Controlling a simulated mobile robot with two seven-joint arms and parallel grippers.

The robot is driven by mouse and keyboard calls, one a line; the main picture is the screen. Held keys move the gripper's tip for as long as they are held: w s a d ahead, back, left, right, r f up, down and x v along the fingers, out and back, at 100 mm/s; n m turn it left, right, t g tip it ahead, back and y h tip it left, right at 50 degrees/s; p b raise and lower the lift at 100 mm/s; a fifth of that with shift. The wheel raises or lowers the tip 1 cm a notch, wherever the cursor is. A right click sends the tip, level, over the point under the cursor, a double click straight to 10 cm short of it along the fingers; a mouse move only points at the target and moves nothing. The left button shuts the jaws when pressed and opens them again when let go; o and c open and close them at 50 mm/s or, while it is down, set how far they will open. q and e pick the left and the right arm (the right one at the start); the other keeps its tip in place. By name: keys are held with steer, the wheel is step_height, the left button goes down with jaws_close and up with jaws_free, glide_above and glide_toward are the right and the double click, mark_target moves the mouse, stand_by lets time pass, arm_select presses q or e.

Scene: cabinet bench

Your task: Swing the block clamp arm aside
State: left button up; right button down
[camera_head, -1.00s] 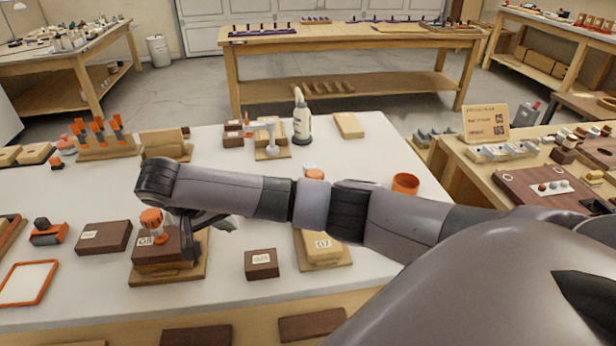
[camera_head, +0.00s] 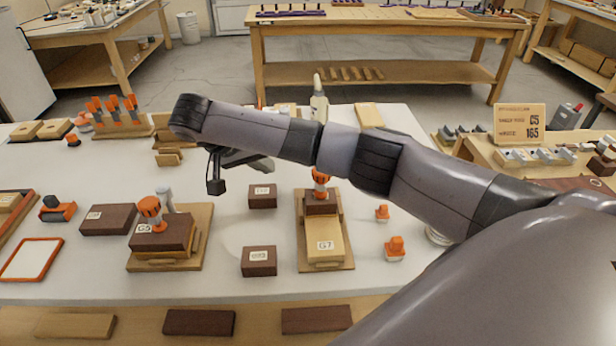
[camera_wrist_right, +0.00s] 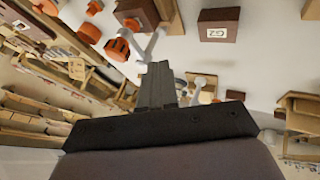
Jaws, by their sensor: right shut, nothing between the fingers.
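The dark brown block marked G5 (camera_head: 160,236) sits on a wooden fixture board (camera_head: 202,238) at the left front of the white bench. An orange clamp knob (camera_head: 150,210) stands over the block's back left part, with a grey lever (camera_head: 166,199) beside it. My right gripper (camera_head: 215,187) is shut and empty, above the bench, behind and to the right of the clamp and apart from it. In the right wrist view its shut fingers (camera_wrist_right: 158,75) point toward an orange knob (camera_wrist_right: 118,47) and grey lever (camera_wrist_right: 152,44). My left gripper is not in view.
A second fixture with a light block marked G7 (camera_head: 325,246) and an orange clamp (camera_head: 320,180) stands to the right. Loose dark blocks (camera_head: 259,262) (camera_head: 262,196) lie between. An orange-framed tray (camera_head: 31,259) is at the left. My right arm crosses above the bench.

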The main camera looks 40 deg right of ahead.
steer(key=x, duration=0.3)
steer(key=s+d+x, duration=0.1)
steer(key=x, duration=0.3)
steer(key=r+x, duration=0.1)
steer(key=x, duration=0.3)
steer(key=shift+s+d, duration=0.3)
steer(key=shift+d, duration=0.1)
steer(key=shift+s+d+f, duration=0.15)
steer(key=shift+s+d, duration=0.2)
steer(key=shift+d, duration=0.15)
steer(key=shift+w, duration=0.1)
